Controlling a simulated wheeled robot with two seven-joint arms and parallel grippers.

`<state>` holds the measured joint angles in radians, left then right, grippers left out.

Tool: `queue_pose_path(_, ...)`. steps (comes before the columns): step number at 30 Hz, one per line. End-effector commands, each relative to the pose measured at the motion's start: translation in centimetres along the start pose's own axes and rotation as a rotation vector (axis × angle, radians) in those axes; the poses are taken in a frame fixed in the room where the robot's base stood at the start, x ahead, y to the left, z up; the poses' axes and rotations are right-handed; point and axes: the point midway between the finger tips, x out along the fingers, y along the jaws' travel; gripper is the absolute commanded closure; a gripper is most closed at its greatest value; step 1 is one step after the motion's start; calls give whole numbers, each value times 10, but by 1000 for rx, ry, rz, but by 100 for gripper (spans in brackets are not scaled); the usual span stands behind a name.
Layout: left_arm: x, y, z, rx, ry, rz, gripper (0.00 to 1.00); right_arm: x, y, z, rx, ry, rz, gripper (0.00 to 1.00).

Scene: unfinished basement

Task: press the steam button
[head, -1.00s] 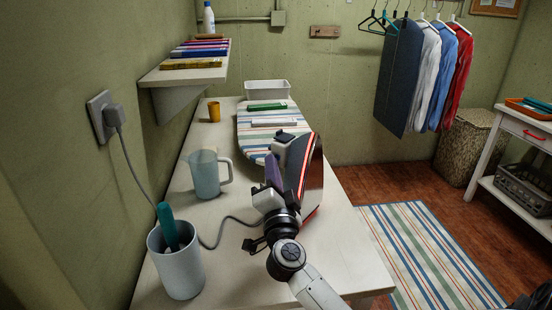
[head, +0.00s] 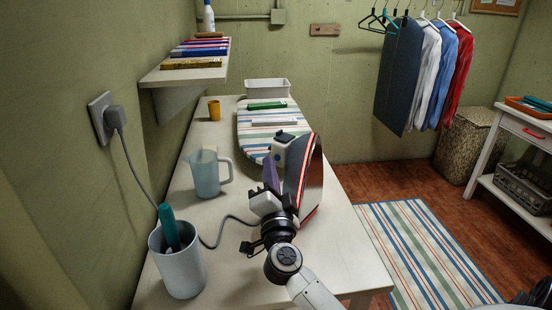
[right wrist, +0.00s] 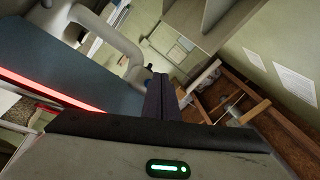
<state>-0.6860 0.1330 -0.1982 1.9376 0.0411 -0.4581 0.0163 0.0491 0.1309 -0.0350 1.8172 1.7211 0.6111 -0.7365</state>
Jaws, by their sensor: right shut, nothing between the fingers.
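A steam iron (head: 312,170) with a dark plate and a glowing red edge stands upright on the near part of the white table. Its pale body (head: 281,152) with a dark knob shows on the left side. I cannot make out the steam button for certain. My right gripper (head: 269,172) is shut and empty, its dark purplish fingers upright close beside the iron's left side; I cannot tell whether they touch it. In the right wrist view the fingers (right wrist: 161,97) are together, with the iron's blue surface (right wrist: 60,62) and red edge at left. My left gripper is out of view.
A cord runs from the wall plug (head: 115,117) across the table. A grey cup (head: 182,273) with a teal-handled tool and a clear jug (head: 205,175) stand left of my arm. The striped ironing board (head: 257,150) lies behind the iron. A yellow cup (head: 214,111) stands farther back.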

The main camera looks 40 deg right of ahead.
Motion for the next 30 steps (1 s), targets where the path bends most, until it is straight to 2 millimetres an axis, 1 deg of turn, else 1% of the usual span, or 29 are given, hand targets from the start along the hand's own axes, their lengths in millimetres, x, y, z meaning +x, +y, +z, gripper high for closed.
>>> queue_pose_path(4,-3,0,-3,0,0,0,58,-6,-5,5,1,-3,0,100)
queue_pose_path(18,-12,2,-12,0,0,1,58,-38,-28,28,1,-2,1,100)
queue_pose_path(22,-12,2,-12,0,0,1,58,-42,-31,30,1,0,1,100)
queue_pose_path(30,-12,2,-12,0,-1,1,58,-42,-30,31,0,-1,-1,100)
